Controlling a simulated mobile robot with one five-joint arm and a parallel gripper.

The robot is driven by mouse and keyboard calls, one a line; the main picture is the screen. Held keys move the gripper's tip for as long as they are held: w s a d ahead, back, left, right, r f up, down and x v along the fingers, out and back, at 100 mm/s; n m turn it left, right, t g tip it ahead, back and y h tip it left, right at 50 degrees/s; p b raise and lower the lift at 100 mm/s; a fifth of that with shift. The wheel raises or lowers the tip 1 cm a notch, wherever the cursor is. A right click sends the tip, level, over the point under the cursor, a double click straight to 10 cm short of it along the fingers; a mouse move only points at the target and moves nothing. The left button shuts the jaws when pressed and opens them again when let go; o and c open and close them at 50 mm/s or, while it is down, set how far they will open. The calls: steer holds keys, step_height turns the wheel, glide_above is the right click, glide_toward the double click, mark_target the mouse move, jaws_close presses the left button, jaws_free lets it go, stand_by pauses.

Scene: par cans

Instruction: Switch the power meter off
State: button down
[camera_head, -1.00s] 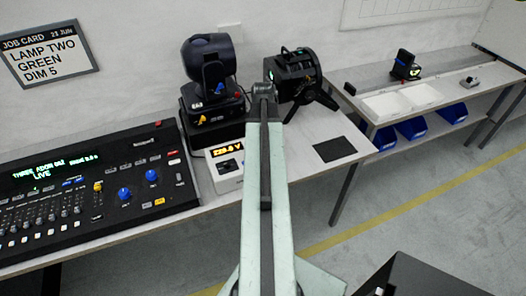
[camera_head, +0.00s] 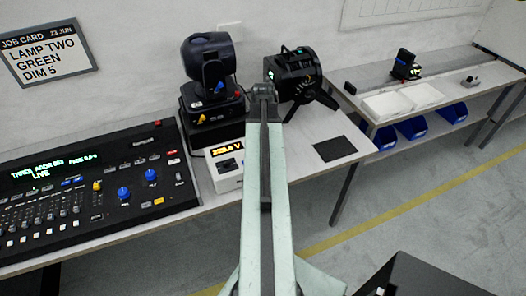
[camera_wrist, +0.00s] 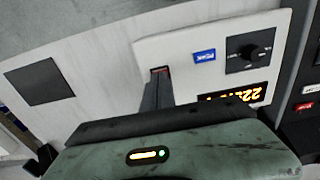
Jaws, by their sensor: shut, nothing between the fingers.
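The power meter (camera_head: 226,182) is a white box on the bench, beside the black lighting desk, with a lit orange display. My arm hides its right part in the head view. In the wrist view its white face (camera_wrist: 190,55) shows the lit display (camera_wrist: 232,95), a black knob (camera_wrist: 249,51) and a blue button (camera_wrist: 204,56). My gripper (camera_wrist: 158,76) is shut and empty, its tips at a small dark slot-like part with a red edge (camera_wrist: 159,69) on that face. The tips mostly cover this part; I cannot tell whether they touch it. The head view hides the fingers.
A lighting desk (camera_head: 90,190) stands left of the meter. A moving-head lamp (camera_head: 208,90) is behind it and a par can (camera_head: 296,75) behind to the right. A dark square mat (camera_head: 335,148) lies on the right of the bench, with clear top around it.

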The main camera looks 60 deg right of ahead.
steer(key=shift+f+b, duration=0.5)
steer(key=shift+f, duration=0.05)
steer(key=shift+r, duration=0.15)
step_height(320, 180, up, 7)
steer(key=p, duration=0.7)
stand_by(0.4)
